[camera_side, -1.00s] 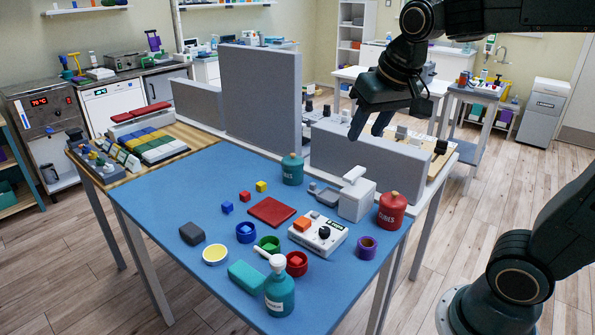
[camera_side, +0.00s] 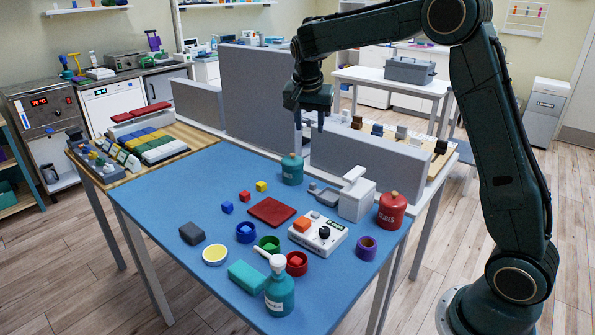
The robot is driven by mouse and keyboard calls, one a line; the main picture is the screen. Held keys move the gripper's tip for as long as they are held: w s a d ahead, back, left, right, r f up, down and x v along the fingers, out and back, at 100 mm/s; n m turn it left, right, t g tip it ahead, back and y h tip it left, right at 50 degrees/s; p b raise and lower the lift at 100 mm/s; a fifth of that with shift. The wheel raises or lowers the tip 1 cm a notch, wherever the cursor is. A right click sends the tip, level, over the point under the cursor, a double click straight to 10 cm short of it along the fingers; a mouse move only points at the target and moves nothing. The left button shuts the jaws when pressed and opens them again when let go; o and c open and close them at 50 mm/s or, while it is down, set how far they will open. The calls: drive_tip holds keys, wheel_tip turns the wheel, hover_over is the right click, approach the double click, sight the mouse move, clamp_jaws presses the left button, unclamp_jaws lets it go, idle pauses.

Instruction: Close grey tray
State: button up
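The grey tray (camera_side: 325,195) is low and flat, with a small knob at its left end. It sticks out to the left from the lower part of a white box (camera_side: 358,202), so it stands open. The white box has a raised lever-like top. My gripper (camera_side: 310,122) points down, empty, well above the blue table and in front of the grey partitions. Its two fingers are apart. It appears up and slightly left of the tray, not touching anything. The inside of the tray is too small to make out.
A teal jar (camera_side: 292,170) stands left of the tray and a red jar (camera_side: 391,212) right of the white box. A white device (camera_side: 318,233) and a red mat (camera_side: 271,212) lie in front. Grey partitions (camera_side: 367,158) rise behind. The table's left front (camera_side: 155,205) is clear.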

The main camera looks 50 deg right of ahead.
sight(313, 184)
drive_tip(key=w+d+f+m+g, duration=0.1)
drive_tip(key=w+d+f+m, duration=0.1)
drive_tip(key=f, duration=0.5)
drive_tip(key=w+d+f+m+g+h, duration=0.1)
drive_tip(key=w+d+f+m, duration=0.2)
drive_tip(key=w+d+f, duration=0.1)
wheel_tip(313, 184, down, 3)
drive_tip(key=shift+w+d+r, duration=0.1)
drive_tip(key=shift+w+d, duration=0.25)
drive_tip(key=shift+w, duration=0.3)
drive_tip(key=x, duration=1.3)
drive_tip(key=shift+f, duration=0.4)
clamp_jaws()
